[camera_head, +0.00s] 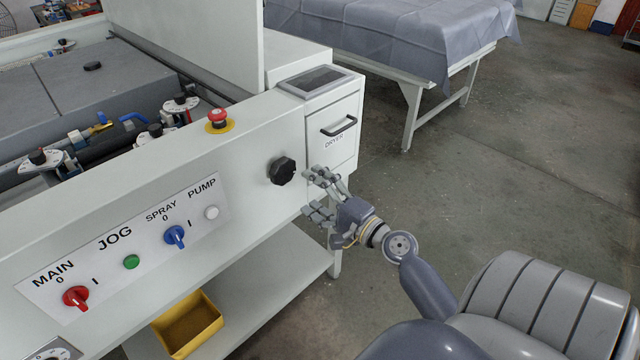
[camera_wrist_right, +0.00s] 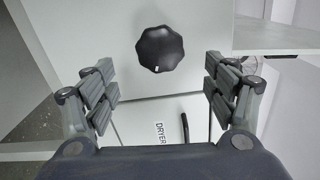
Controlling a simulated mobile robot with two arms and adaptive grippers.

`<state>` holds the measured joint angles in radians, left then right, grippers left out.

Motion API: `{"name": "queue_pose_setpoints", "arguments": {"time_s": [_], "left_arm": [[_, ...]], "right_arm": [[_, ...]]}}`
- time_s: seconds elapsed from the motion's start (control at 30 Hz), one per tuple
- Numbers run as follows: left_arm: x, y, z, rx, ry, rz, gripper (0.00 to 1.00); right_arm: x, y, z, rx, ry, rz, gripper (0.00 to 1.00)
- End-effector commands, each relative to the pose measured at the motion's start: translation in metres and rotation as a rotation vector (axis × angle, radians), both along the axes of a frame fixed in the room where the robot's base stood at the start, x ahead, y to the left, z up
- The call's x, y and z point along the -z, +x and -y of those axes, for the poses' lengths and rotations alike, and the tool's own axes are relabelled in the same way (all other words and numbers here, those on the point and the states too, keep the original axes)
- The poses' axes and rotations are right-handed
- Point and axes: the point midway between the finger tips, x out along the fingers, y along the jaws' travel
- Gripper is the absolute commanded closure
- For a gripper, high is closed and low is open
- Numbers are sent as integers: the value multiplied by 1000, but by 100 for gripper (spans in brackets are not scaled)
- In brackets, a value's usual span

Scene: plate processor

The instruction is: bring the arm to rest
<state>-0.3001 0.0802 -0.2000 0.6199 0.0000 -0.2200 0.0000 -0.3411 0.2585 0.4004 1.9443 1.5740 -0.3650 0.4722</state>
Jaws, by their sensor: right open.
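My right gripper (camera_head: 318,192) is open and empty in front of the plate processor (camera_head: 262,120), just right of a black knob (camera_head: 283,171). In the right wrist view the black knob (camera_wrist_right: 160,48) lies beyond the fingers, between the two open fingertips (camera_wrist_right: 160,80), and nothing is touching it. My right arm (camera_head: 428,285) reaches in from the lower right. My left gripper does not show in either view.
The panel carries a red MAIN switch (camera_head: 76,297), a green JOG button (camera_head: 131,262) and a blue SPRAY switch (camera_head: 175,236). A red emergency button (camera_head: 217,117) sits on top. A yellow bin (camera_head: 190,325) stands below. The floor (camera_head: 520,170) at right is clear.

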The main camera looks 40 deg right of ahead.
Motion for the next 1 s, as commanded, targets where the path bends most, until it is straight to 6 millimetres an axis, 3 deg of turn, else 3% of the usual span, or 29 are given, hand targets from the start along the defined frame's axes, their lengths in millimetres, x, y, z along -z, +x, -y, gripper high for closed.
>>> {"name": "queue_pose_setpoints", "arguments": {"time_s": [0.23,0.8,0.9,0.97,1.0], "left_arm": [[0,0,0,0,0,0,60],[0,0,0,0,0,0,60],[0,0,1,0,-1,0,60],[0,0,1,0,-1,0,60],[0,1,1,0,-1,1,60]], "right_arm": [[0,-18,2,0,0,0,22],[1,-18,2,0,-1,-1,22],[15,-17,2,4,-16,-28,22],[37,-17,1,10,-42,-68,22],[58,-17,1,14,-70,-107,22]]}}
